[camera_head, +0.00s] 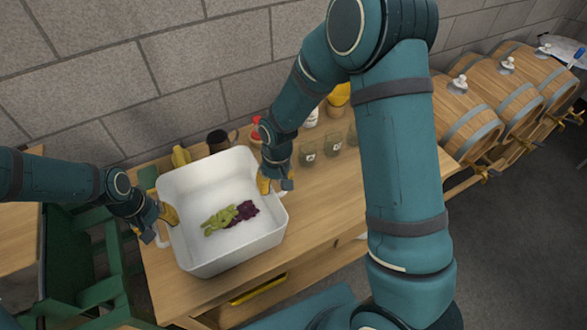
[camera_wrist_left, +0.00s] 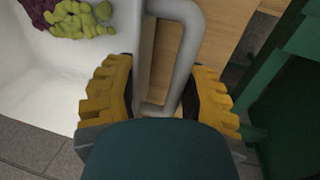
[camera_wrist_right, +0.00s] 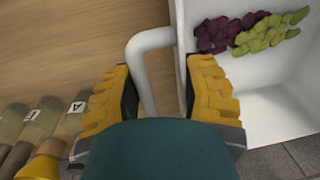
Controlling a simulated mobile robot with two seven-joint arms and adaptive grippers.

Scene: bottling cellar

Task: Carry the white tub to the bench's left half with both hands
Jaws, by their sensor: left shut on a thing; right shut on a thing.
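The white tub (camera_head: 235,255) is over the left part of the wooden bench (camera_head: 325,205), and I cannot tell whether its base touches the bench. Green grapes (camera_head: 220,221) and purple grapes (camera_head: 246,210) lie inside it. My left gripper (camera_head: 166,219) is shut on the tub's left handle, and the handle shows between its yellow fingers in the left wrist view (camera_wrist_left: 188,45). My right gripper (camera_head: 272,183) is shut on the right handle, which also shows in the right wrist view (camera_wrist_right: 142,58). The tub looks roughly level.
Glass jars (camera_head: 307,157), a dark bottle (camera_head: 217,141) and a yellow item (camera_head: 181,156) stand behind the tub on the bench. Wooden barrels (camera_head: 468,120) lie at the right. A green frame (camera_head: 75,265) stands left of the bench. A block wall (camera_head: 150,90) runs behind.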

